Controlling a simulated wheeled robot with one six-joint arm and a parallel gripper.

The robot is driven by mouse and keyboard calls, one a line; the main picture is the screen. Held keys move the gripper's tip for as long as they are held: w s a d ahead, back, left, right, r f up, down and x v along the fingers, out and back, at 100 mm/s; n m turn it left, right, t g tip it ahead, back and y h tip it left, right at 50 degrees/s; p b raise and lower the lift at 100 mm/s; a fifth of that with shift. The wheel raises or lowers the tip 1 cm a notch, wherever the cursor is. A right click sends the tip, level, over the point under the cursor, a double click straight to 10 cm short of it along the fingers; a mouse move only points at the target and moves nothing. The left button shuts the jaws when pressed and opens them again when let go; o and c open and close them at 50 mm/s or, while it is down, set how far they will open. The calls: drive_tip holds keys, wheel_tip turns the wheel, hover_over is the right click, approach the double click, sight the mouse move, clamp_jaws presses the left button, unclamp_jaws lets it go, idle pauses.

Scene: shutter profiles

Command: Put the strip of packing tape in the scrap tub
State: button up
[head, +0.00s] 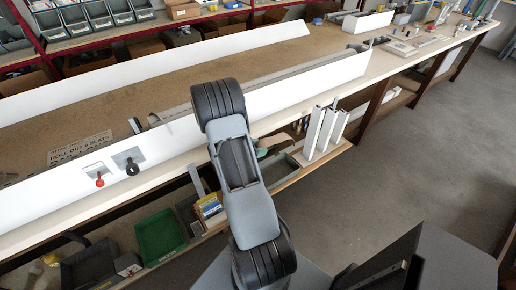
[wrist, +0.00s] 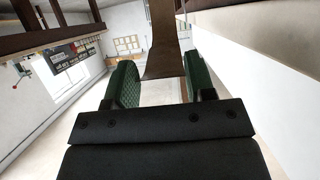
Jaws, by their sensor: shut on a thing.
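In the wrist view my gripper (wrist: 161,84) has green padded fingers, one on each side of a brown strip (wrist: 164,42), which looks like the packing tape. The gripper is shut on this strip, which runs away from the fingers to the top of the picture. A green tub (head: 160,237) and a dark grey tub (head: 90,264) stand low under the bench at left. I cannot tell which tub is for scrap.
The long bench (head: 150,88) carries white profiles (head: 305,84) along its length. A lower shelf holds a grey tray (head: 286,168) and upright white pieces (head: 322,130). Grey floor (head: 400,150) is open at right. In the wrist view a white wall surface (wrist: 265,60) is close at right.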

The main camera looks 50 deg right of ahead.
wheel_tip(320, 180, down, 12)
drive_tip(key=b, duration=0.9)
drive_tip(key=shift+r, duration=0.25)
drive_tip(key=o, duration=1)
drive_tip(key=v, duration=1.3)
drive_tip(key=shift+w+a+p, duration=0.15)
drive_tip(key=shift+a+p, duration=0.2)
drive_tip(key=shift+a, duration=0.05)
